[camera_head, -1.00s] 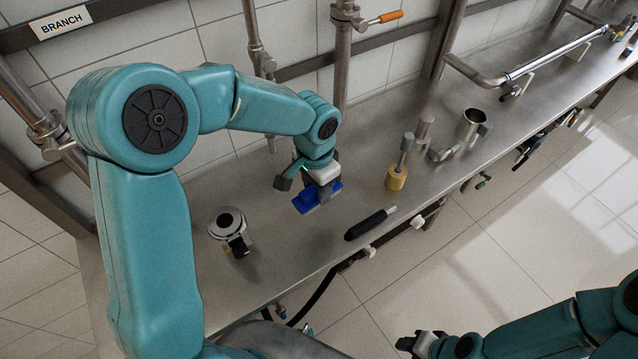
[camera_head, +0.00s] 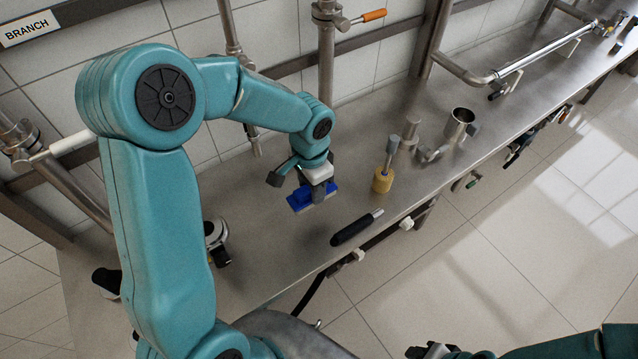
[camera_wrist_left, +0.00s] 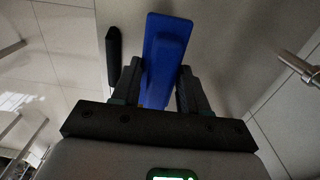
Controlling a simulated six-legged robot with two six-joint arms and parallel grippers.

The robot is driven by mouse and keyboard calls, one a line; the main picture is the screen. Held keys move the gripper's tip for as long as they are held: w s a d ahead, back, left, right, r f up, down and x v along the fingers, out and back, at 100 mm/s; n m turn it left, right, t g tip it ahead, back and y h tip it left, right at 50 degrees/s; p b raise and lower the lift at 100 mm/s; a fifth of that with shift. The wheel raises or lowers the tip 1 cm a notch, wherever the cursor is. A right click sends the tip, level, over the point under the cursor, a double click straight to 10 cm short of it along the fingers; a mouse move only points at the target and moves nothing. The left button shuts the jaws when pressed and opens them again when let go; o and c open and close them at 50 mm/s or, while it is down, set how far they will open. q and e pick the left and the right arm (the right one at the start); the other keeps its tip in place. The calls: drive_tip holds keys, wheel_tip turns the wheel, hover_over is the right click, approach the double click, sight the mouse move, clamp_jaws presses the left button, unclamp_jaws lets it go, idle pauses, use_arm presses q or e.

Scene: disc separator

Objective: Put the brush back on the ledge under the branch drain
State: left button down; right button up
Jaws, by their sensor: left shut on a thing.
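My left gripper (camera_head: 316,190) is shut on the blue brush (camera_head: 302,198), which it holds over the steel ledge (camera_head: 265,245). I cannot tell whether the brush touches the ledge. In the left wrist view the brush (camera_wrist_left: 165,55) sits between both fingers of the left gripper (camera_wrist_left: 153,88) and sticks out beyond them. The BRANCH sign (camera_head: 28,28) is on the wall rail at the upper left. I cannot tell which pipe is the branch drain. My right gripper (camera_head: 430,351) shows only in part at the bottom edge; its fingers are unclear.
A black-handled tool (camera_head: 352,230) lies near the front edge. A yellow cylinder with a grey handle (camera_head: 382,180) and a steel cup (camera_head: 460,122) stand to the right. A round metal part (camera_head: 213,237) is partly behind my left arm. A pipe valve (camera_head: 25,145) is at the far left.

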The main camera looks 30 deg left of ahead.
use_arm(q)
wheel_tip(320, 180, down, 8)
drive_tip(key=b, duration=0.5)
drive_tip(key=shift+d+r, duration=0.1)
drive_tip(key=shift+r, duration=0.15)
drive_tip(key=shift+f+b, duration=0.3)
drive_tip(key=shift+f, duration=0.05)
drive_tip(key=shift+f+b, duration=0.6)
drive_tip(key=c, duration=0.5)
unclamp_jaws()
wheel_tip(320, 180, up, 16)
drive_tip(key=shift+r+p, duration=0.2)
drive_tip(key=shift+p, duration=0.2)
